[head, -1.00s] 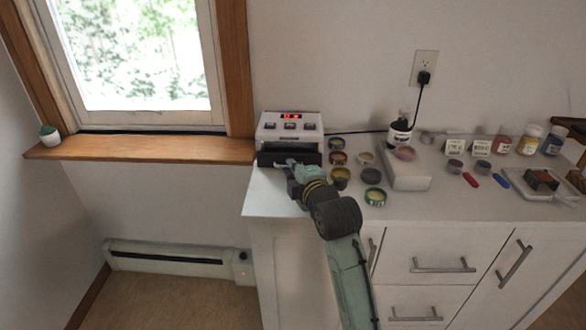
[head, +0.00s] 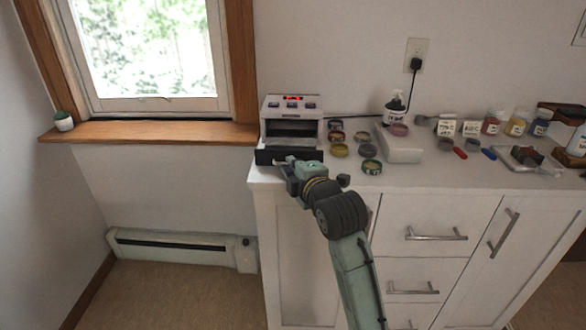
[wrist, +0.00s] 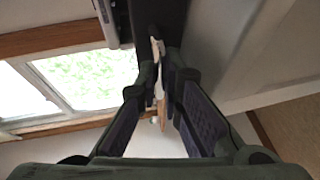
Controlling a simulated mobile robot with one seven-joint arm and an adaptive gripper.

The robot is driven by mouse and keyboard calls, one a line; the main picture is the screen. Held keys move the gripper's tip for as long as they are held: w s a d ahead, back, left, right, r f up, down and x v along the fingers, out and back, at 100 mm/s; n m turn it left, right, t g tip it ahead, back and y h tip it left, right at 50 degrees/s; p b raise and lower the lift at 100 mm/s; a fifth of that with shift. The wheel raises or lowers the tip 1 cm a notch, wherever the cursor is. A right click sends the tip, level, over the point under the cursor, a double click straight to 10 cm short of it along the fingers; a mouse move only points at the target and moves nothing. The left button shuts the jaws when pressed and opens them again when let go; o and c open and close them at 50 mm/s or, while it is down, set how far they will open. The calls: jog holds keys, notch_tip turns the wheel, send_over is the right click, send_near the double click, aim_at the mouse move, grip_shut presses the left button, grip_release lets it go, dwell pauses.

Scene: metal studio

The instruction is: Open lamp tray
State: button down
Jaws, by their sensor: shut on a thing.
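The lamp is a small pale box (head: 290,104) with a red lit display and several buttons, on the left end of the white cabinet top. Its dark tray front (head: 268,156) stands out from the box, and an open slot shows behind and above it. My gripper (head: 291,164) is at the tray front, shut on its handle. In the wrist view my gripper (wrist: 158,76) has its fingers closed around a thin pale handle (wrist: 157,50), beside the dark tray front (wrist: 168,14). The gripper hides part of the tray front.
Several small jars (head: 340,150) stand just right of the lamp. A white block (head: 398,148), a pump bottle (head: 395,112) and more bottles stand further right. The wooden window sill (head: 150,132) is at left. The cabinet's front edge lies under my arm.

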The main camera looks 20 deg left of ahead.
jog(key=shift+s+d, duration=0.15)
jog(key=shift+s, duration=0.25)
jog(key=shift+w, duration=0.1)
jog(key=c, duration=2)
grip_release()
jog(key=v, duration=1.2)
